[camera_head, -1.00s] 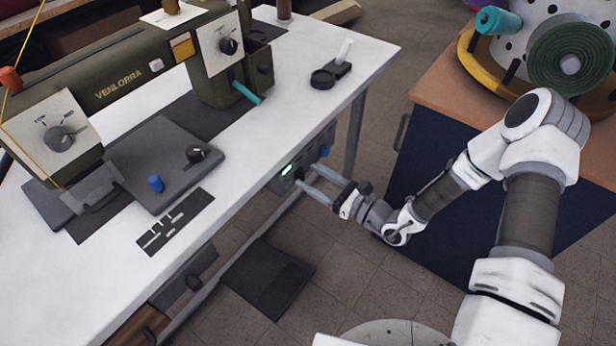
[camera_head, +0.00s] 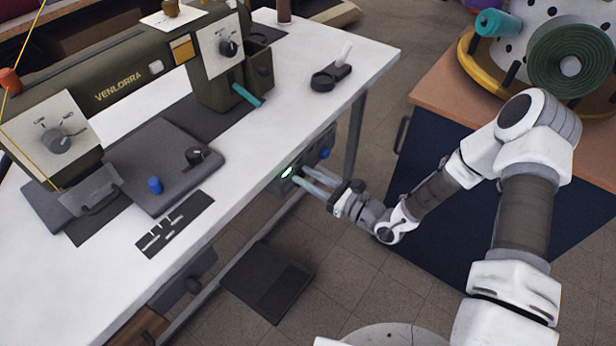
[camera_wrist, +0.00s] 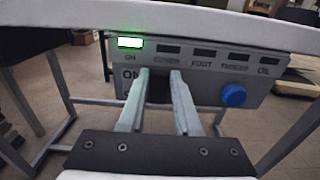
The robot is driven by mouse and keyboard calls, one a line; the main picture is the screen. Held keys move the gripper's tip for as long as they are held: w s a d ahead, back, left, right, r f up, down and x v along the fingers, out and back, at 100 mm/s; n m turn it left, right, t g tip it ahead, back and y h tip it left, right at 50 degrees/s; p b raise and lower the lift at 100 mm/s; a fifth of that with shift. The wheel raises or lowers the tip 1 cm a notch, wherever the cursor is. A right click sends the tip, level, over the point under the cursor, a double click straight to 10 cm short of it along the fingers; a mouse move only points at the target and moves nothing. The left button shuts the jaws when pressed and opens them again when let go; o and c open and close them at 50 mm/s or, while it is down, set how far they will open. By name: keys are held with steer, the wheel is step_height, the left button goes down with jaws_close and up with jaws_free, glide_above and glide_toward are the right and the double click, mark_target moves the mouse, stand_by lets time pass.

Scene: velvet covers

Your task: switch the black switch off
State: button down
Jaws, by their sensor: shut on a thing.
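The grey control panel (camera_wrist: 240,72) hangs under the table's front edge; it also shows in the head view (camera_head: 319,152). A dark part, which looks like the black switch (camera_wrist: 158,93), sits on it between my fingers, mostly hidden by them. My gripper (camera_wrist: 161,76) is shut on this switch, one finger on each side. In the head view my gripper (camera_head: 302,174) reaches the panel from the right. A green lamp (camera_wrist: 130,43) is lit above the printed word ON, up and left of my fingers. The switch's exact position is hard to tell.
A blue knob (camera_wrist: 233,95) stands out from the panel, right of my fingers. The white tabletop (camera_head: 250,150) overhangs the panel. A green sewing machine (camera_head: 130,75) stands on it. A dark pedal (camera_head: 266,282) lies below. A blue cabinet (camera_head: 450,220) stands to the right.

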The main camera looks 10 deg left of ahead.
steer(key=shift+d+f+t+y+b, duration=0.15)
steer(key=shift+f+t+y+b, duration=0.35)
steer(key=shift+b, duration=0.55)
steer(key=shift+s+y+b, duration=0.1)
steer(key=shift+y+b, duration=0.25)
steer(key=shift+y, duration=0.35)
steer(key=shift+r, duration=0.1)
steer(key=c, duration=0.6)
jaws_free()
steer(key=shift+d, duration=0.1)
steer(key=p+v, duration=0.2)
steer(key=v, duration=1.5)
steer(key=shift+d+p, duration=0.2)
steer(key=shift+p, duration=0.2)
steer(key=shift+s, duration=0.1)
